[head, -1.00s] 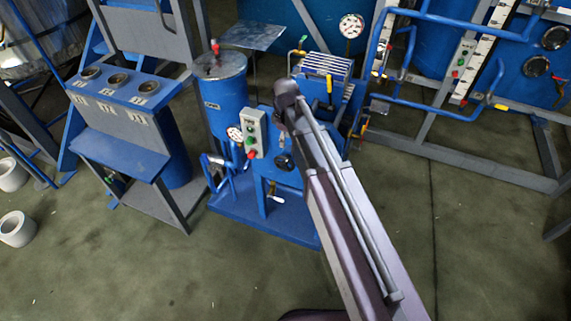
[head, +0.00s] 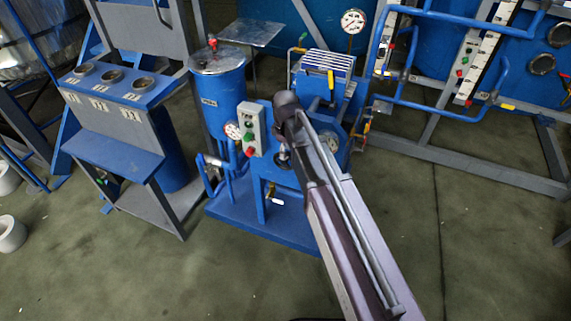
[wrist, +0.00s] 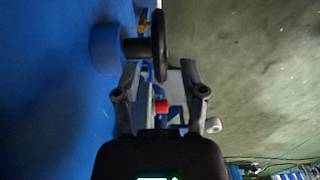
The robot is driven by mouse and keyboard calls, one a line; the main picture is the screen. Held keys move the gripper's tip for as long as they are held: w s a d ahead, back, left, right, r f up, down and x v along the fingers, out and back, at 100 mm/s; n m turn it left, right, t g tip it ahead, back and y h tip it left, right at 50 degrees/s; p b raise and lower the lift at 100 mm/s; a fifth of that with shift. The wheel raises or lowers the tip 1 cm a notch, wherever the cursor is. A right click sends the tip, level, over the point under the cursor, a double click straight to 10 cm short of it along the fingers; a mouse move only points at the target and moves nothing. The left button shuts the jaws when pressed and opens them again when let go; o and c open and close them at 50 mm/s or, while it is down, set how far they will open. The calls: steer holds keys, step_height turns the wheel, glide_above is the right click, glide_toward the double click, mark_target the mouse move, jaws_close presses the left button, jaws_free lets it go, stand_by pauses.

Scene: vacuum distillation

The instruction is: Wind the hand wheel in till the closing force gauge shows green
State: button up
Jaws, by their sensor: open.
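The black hand wheel (wrist: 162,46) shows nearly edge-on in the wrist view, on a dark shaft that runs left into a blue round housing (wrist: 105,48). My gripper (wrist: 160,72) is open, its two fingers apart just below the wheel in the picture. The wheel's lower edge lies close to the gap between the fingertips; I cannot tell whether they touch. In the head view my arm hides most of the gripper and part of the wheel area. A white dial gauge (head: 233,131) sits on the blue machine (head: 220,95). Its reading is too small to tell.
A control box (head: 251,129) with green and red buttons stands beside the gauge. Another gauge (head: 352,22) stands behind. A blue bench with cups (head: 112,77) is at the left, and a blue pipe frame (head: 430,95) at the right. The floor (head: 480,250) is clear at front right.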

mark_target(286, 170)
steer(key=shift+f+b, duration=2.15)
steer(key=shift+f, duration=0.3)
jaws_close()
